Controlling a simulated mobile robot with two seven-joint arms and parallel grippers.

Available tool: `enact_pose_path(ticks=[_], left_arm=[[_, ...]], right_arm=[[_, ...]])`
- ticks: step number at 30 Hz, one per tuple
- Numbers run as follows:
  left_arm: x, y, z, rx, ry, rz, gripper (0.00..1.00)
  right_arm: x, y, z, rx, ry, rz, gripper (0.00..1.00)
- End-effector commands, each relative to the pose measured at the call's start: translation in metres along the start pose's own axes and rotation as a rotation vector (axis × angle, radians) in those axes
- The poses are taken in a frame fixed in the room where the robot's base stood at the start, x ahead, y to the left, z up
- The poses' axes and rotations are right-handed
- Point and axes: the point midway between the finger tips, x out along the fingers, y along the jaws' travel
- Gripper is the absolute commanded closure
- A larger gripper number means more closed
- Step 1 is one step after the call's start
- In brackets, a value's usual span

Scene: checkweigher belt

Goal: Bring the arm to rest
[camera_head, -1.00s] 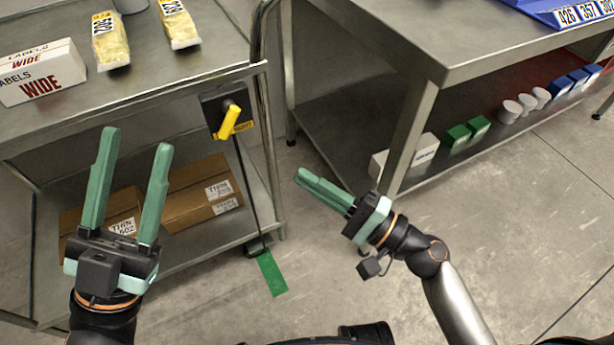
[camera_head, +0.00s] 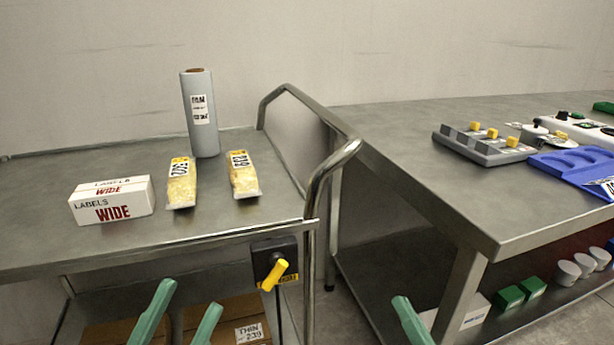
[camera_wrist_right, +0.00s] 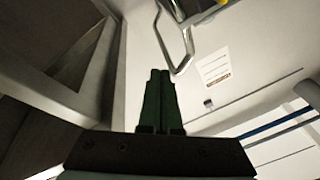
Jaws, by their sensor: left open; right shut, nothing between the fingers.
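My left gripper (camera_head: 180,318) shows at the bottom of the head view as two green fingers spread apart, open and empty. They stand in front of the cart's lower shelf, below the cart top. My right gripper (camera_head: 410,322) shows only as a green fingertip at the bottom edge of the head view, in front of the bench. In the right wrist view its two green fingers (camera_wrist_right: 160,98) lie together, shut with nothing between them. The rest of both arms is outside the head view.
The cart top (camera_head: 50,185) holds a WIDE labels box (camera_head: 112,200), two yellow packs (camera_head: 181,185) and a grey roll (camera_head: 202,115). A handle rail (camera_head: 318,180) stands between it and the bench (camera_head: 420,150). A yellow-handled switch (camera_head: 275,272) hangs on the cart.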

Motion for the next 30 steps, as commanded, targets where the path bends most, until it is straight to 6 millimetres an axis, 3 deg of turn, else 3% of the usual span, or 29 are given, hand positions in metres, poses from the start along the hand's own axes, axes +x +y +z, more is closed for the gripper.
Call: enact_pose_path(ticks=[3,6,13,14,23,30], left_arm=[[0.000,0.000,0.000,0.000,0.000,0.000,0.50],[0.000,0.000,0.000,0.000,0.000,0.001,0.50],[0.000,0.000,0.000,0.000,0.000,0.001,0.50],[0.008,-0.004,-0.001,-0.005,-0.028,-0.003,0.50],[0.024,-0.023,0.045,-0.078,-0.384,-0.044,0.50],[0.006,-0.030,0.079,-0.157,-0.723,-0.077,0.50]], right_arm=[[-0.008,-0.029,-0.034,-0.289,0.138,-0.064,1.00],[-0.017,-0.058,-0.055,-0.503,0.246,-0.127,1.00],[-0.046,-0.127,-0.078,-0.911,0.466,-0.288,1.00],[-0.040,-0.129,-0.084,-0.918,0.445,-0.276,1.00],[-0.001,-0.090,-0.079,-0.852,0.116,-0.083,1.00],[0.001,-0.056,-0.062,-0.774,-0.193,0.088,1.00]])
